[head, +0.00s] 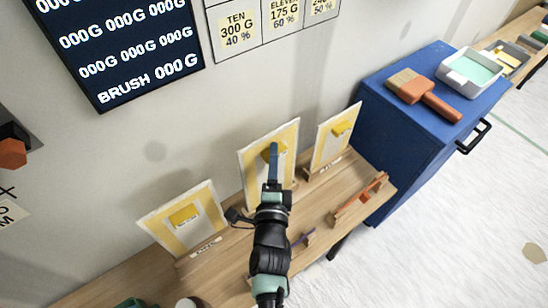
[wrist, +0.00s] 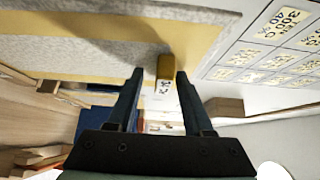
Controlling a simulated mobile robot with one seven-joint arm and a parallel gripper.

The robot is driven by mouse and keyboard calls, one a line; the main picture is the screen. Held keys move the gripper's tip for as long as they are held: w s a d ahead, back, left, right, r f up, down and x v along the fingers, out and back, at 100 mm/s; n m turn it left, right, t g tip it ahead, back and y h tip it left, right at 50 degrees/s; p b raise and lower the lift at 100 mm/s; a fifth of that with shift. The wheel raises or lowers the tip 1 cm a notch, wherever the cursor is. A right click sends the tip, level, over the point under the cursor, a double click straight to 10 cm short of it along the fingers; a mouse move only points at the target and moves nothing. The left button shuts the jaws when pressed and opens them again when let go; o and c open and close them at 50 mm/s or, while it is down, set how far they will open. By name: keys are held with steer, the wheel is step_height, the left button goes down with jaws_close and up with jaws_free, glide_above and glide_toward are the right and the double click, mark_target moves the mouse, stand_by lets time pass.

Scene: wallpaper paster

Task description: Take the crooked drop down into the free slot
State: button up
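Three pale boards with yellow strips and a yellow tab each stand on the wooden bench: a left board (head: 165,232), a middle board (head: 250,168) and a right board (head: 325,140). I cannot tell surely which is the crooked drop. My gripper (head: 273,150) is at the middle board's tab (head: 282,150). In the wrist view my gripper (wrist: 160,72) has its fingers apart, with a yellow tab (wrist: 165,67) between their tips, nearer the right finger. No firm grip shows. The free slot is not clearly visible.
The bench (head: 225,265) holds an orange-brown rack (head: 358,200) at right. A blue cabinet (head: 385,85) bears a brush (head: 425,93) and a white tray (head: 470,72). The wall is close behind the boards. Floor at right is open.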

stand_by(0.3)
steer(key=s, duration=1.3)
steer(key=shift+a+r, duration=0.1)
steer(key=shift+a, duration=0.15)
steer(key=w+a+r+n+t+y+p, duration=0.1)
steer(key=w+r+n+t, duration=0.15)
steer(key=r, duration=0.95)
steer(key=w+a+r+n+t+y+p, duration=0.1)
steer(key=w+r+n, duration=0.3)
steer(key=r, duration=0.7)
steer(key=w+a+r+n+t+y+p, duration=0.1)
steer(key=w+r+n, duration=0.25)
steer(key=r, duration=0.85)
steer(key=s+d+r+n+t+p, duration=0.1)
steer(key=s+r, duration=0.3)
steer(key=r, duration=0.6)
steer(key=s+d+r+n+t+h+p, duration=0.1)
steer(key=s+r+n, duration=0.3)
steer(key=r, duration=0.6)
steer(key=s+d+r+n+t+h+p, duration=0.1)
steer(key=s+r+n+t, duration=0.2)
steer(key=r, duration=0.7)
steer(key=shift+s+d+r+p, duration=0.1)
steer(key=shift+s+d+p, duration=0.2)
steer(key=shift+s, duration=0.1)
